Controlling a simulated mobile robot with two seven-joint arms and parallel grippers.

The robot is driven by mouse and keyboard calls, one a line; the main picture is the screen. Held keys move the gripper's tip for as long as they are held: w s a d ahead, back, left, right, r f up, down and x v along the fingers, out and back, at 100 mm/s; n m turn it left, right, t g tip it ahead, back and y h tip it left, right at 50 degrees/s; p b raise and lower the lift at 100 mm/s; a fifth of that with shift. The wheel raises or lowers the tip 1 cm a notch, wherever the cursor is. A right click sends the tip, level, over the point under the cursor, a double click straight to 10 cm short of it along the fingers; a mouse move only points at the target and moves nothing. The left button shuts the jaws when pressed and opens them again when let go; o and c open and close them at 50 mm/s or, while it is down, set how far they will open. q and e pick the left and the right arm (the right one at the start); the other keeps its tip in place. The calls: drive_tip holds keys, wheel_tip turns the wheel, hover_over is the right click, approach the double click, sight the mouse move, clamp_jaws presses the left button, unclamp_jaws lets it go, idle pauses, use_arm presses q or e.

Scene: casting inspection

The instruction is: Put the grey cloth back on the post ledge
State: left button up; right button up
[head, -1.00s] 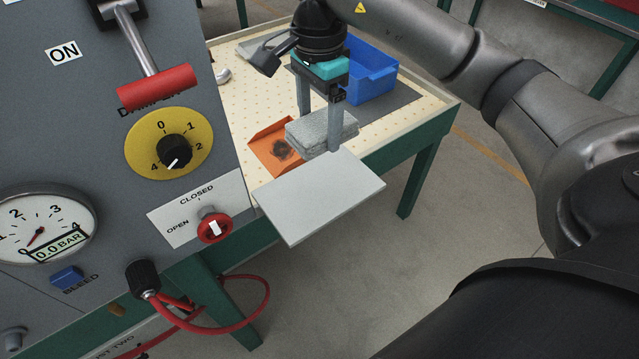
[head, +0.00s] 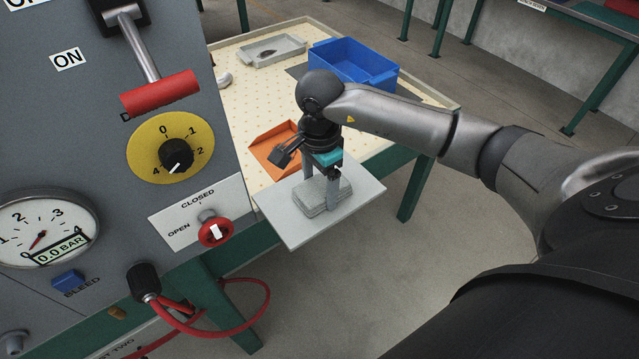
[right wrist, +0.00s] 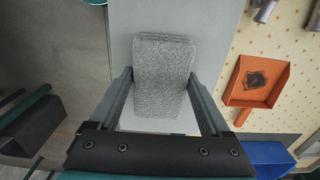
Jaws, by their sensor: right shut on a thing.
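The grey cloth (head: 318,197) is a folded, speckled pad between the fingers of my right gripper (head: 321,190). The post ledge (head: 292,232) is a flat light-grey plate beside the panel, and the cloth is over its middle. The cloth looks to be on the plate or just above it; I cannot tell which. In the right wrist view the cloth (right wrist: 163,75) lies between the two fingers (right wrist: 160,90), with the ledge (right wrist: 225,40) behind it. The gripper points down and is shut on the cloth. My left gripper is not in view.
The grey panel at left carries a red valve knob (head: 215,232) close to the ledge, a yellow dial (head: 140,150) and a red-handled lever (head: 160,94). Behind the ledge, the bench holds an orange scoop-like tray (head: 268,152), a blue bin (head: 350,68) and a grey tray (head: 290,47).

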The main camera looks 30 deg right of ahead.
sight(318, 185)
drive_tip(key=o, duration=1)
drive_tip(key=shift+f, duration=0.15)
drive_tip(key=shift+w+r, duration=0.1)
drive_tip(key=shift+r, duration=0.2)
wheel_tip(318, 185, up, 15)
drive_tip(key=b, duration=0.1)
drive_tip(key=shift+w+f, duration=0.15)
drive_tip(key=shift+f, duration=0.05)
